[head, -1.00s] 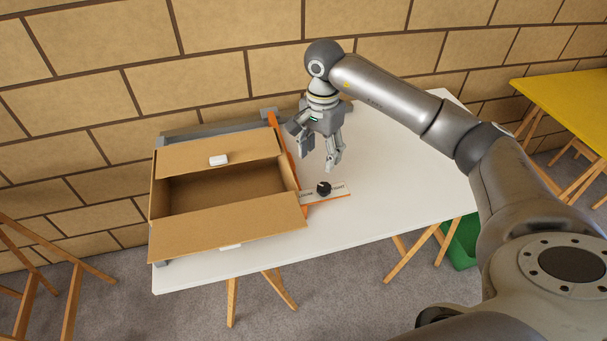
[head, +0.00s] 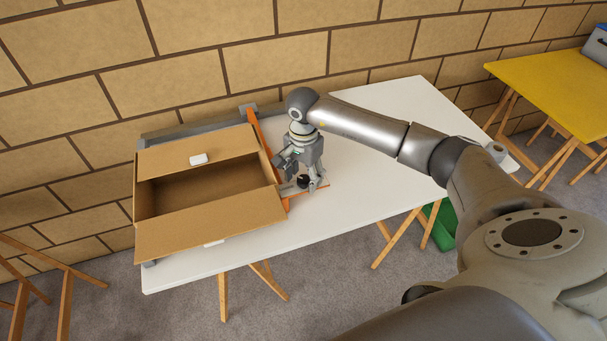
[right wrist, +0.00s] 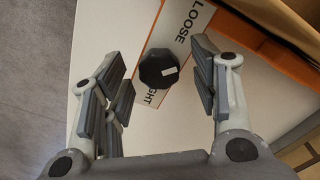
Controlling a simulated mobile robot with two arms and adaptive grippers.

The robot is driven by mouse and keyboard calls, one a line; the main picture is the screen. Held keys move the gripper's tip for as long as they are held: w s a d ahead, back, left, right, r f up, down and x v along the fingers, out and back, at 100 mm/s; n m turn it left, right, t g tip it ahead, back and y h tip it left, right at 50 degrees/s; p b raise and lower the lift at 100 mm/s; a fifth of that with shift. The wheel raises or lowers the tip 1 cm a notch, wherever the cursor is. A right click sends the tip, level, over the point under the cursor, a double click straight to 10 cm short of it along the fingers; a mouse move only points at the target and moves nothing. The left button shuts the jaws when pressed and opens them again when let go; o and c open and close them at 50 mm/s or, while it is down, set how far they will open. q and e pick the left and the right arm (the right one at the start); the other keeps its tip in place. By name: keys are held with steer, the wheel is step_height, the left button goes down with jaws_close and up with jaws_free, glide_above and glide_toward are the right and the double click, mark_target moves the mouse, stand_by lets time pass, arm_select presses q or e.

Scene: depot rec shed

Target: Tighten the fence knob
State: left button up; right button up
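The black knob (head: 303,181) sits on a pale label plate at the near end of the orange fence (head: 262,150). In the right wrist view the knob (right wrist: 159,67) is faceted, with a short white mark toward its right side. The plate (right wrist: 189,24) reads LOOSE on one side and a partly hidden word ending in "GHT" on the other. My right gripper (head: 299,186) points down over the knob. Its fingers (right wrist: 162,85) are open, one on each side of the knob, with visible gaps. My left gripper is not in view.
An open cardboard box (head: 168,236) stands on the white table (head: 360,185), left of the fence and close to my right gripper. The table's right part is clear. A yellow table (head: 550,85) stands at the right, and a green bin (head: 442,226) is under the white table.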

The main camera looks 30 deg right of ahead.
steer(key=c, duration=1)
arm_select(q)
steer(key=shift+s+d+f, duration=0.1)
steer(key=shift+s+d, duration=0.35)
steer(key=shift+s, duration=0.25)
